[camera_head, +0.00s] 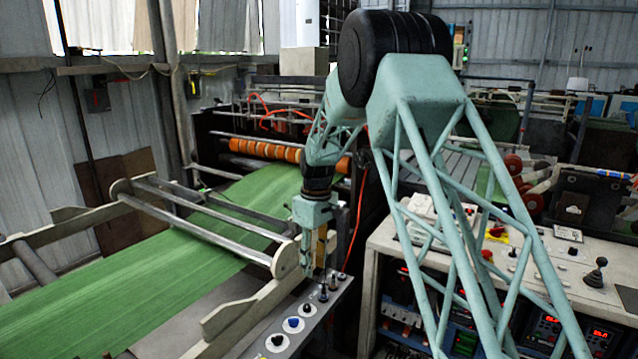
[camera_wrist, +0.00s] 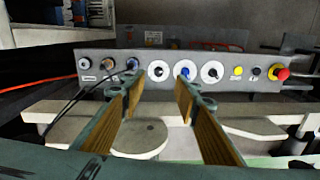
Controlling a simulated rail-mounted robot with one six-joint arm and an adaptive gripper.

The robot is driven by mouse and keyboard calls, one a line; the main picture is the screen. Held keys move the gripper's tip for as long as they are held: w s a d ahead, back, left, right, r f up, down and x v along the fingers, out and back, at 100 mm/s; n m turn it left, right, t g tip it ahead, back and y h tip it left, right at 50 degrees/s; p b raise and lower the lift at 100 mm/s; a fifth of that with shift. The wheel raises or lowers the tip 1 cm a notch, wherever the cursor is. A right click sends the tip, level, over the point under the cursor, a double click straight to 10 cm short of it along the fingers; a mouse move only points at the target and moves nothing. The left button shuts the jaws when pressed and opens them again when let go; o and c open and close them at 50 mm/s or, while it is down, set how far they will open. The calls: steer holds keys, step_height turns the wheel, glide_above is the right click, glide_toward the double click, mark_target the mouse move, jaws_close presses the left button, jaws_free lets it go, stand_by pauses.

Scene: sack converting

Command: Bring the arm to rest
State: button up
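My gripper (camera_wrist: 162,92) shows in the wrist view with its two wood-faced fingers apart and nothing between them. In the head view my gripper (camera_head: 322,268) hangs at the end of the teal lattice arm, just above the far end of the button panel (camera_head: 290,325). In the wrist view the panel (camera_wrist: 220,84) lies beyond the fingertips, with white-ringed knobs, a yellow button and a red emergency stop (camera_wrist: 282,74). I cannot tell whether a fingertip touches the panel.
Green woven sheet (camera_head: 130,285) runs under a roller frame (camera_head: 205,215) at left. A control desk (camera_head: 590,270) with a joystick stands at right. Black cables (camera_wrist: 75,105) lead from the panel. An orange-ringed roller (camera_head: 265,150) is behind the arm.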

steer(key=s+d+r+m+t, duration=0.1)
steer(key=s+d+r+m, duration=0.1)
steer(key=s+d+r, duration=0.5)
steer(key=s+d+r+m, duration=0.1)
steer(key=s+d+r, duration=0.2)
steer(key=s+r, duration=0.75)
steer(key=s+d+r+m+t, duration=0.15)
steer(key=s+d+r, duration=0.25)
steer(key=s+r, duration=0.45)
steer(key=s+d+r+m+t, duration=0.1)
steer(key=s+d+m, duration=0.2)
steer(key=s, duration=1.3)
steer(key=s+d+r+m, duration=0.1)
steer(key=s+d+m, duration=0.2)
steer(key=s, duration=1.4)
steer(key=shift+s+d+t, duration=0.25)
steer(key=shift+d+t, duration=0.1)
steer(key=shift+d, duration=1)
steer(key=shift+r, duration=0.1)
